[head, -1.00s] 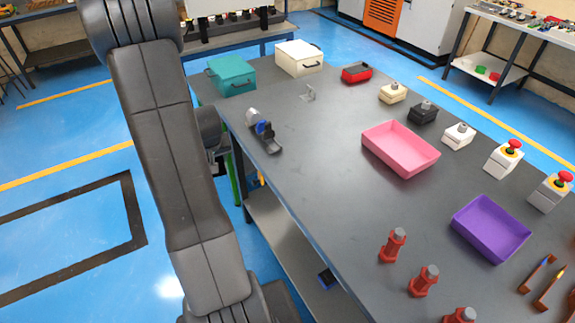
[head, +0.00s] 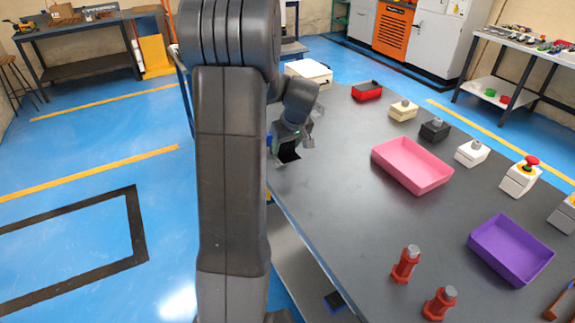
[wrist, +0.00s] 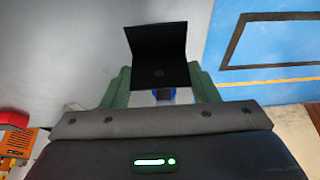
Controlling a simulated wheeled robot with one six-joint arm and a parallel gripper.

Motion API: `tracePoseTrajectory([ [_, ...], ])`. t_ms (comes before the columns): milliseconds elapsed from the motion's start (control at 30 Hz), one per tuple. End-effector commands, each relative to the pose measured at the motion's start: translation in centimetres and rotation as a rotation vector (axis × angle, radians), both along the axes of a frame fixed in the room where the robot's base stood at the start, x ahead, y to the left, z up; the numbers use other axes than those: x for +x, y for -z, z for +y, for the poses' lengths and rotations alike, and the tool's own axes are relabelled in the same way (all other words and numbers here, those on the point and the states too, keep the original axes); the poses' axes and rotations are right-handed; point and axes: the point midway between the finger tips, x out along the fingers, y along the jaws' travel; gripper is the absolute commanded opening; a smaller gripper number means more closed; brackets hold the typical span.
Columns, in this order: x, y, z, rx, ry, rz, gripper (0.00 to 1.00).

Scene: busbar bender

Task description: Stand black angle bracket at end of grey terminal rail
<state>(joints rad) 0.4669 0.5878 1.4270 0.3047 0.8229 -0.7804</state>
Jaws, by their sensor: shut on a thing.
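My gripper (head: 290,137) is over the left part of the dark table. It is shut on the black angle bracket (head: 288,154), which shows below the fingers in the head view. In the wrist view the bracket (wrist: 158,48) stands out beyond the green fingers, with its bend visible. A small blue part (head: 269,140) shows at the edge of my arm, likely on the grey terminal rail; the rest of the rail is hidden. A blue patch also shows below the bracket in the wrist view. I cannot tell whether bracket and rail touch.
A pink tray (head: 412,181) and a purple tray (head: 482,268) lie to the right. Red posts (head: 406,264) stand at the front. A white box (head: 307,70) and a red bin (head: 367,91) are at the back. The table between the gripper and pink tray is clear.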

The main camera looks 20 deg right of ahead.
Motion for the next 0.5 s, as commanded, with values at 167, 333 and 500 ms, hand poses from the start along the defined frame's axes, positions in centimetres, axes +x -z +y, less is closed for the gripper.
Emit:
tracePoseTrajectory([
  [167, 0.0, 2.2, 0.0, -0.001, 0.0, 0.0, 0.3],
  [333, 0.0, 3.7, 0.0, 0.0, 0.001, 0.002, 0.3],
  [500, 0.0, 5.9, 0.0, -0.001, 0.001, 0.001, 0.3],
])
